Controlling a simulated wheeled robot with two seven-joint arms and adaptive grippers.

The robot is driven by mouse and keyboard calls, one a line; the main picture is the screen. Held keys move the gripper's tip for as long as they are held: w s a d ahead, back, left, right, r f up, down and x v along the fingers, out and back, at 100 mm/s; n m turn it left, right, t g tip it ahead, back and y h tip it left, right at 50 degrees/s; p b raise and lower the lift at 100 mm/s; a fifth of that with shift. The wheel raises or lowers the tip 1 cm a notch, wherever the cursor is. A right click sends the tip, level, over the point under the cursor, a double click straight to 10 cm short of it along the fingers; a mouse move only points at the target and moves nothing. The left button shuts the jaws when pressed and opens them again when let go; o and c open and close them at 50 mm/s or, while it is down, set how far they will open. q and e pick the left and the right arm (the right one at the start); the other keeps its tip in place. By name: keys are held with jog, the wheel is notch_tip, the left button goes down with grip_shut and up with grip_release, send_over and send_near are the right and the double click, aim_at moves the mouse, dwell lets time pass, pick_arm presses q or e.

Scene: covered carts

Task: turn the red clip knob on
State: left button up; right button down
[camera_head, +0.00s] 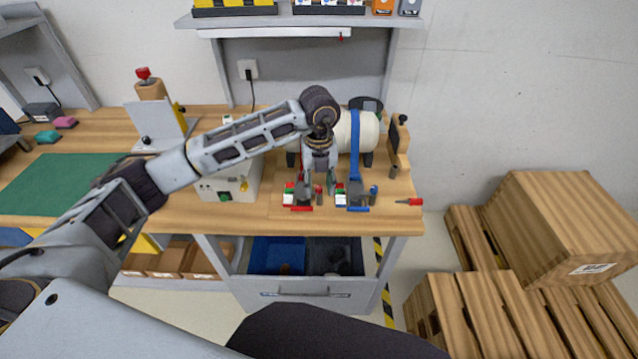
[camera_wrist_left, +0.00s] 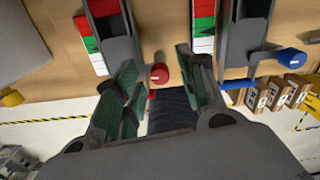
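The red clip (camera_head: 302,187) stands near the front of the wooden bench, a grey body with a red lever and a strip of red, white and green. Its red knob (camera_head: 318,190) is small and faces the front; it also shows in the left wrist view (camera_wrist_left: 159,74). My left gripper (camera_head: 318,180) is above the clip, pointing down. In the left wrist view its open green-padded fingers (camera_wrist_left: 156,66) lie on either side of the red knob, with a gap on both sides. I cannot tell the depth between tips and knob. My right gripper is not in view.
A similar blue clip (camera_head: 357,193) with a blue knob (camera_wrist_left: 291,57) stands close to the right. A red screwdriver (camera_head: 410,202) lies farther right. A cream tank (camera_head: 358,132) with a blue strap is behind, and a white box (camera_head: 243,186) is to the left.

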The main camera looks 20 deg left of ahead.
aim_at(319, 187)
pick_arm(q)
jog(key=shift+r, duration=0.4)
notch_tip(319, 187, up, 11)
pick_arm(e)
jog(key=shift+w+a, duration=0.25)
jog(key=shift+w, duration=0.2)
pick_arm(q)
jog(key=shift+s, duration=0.1)
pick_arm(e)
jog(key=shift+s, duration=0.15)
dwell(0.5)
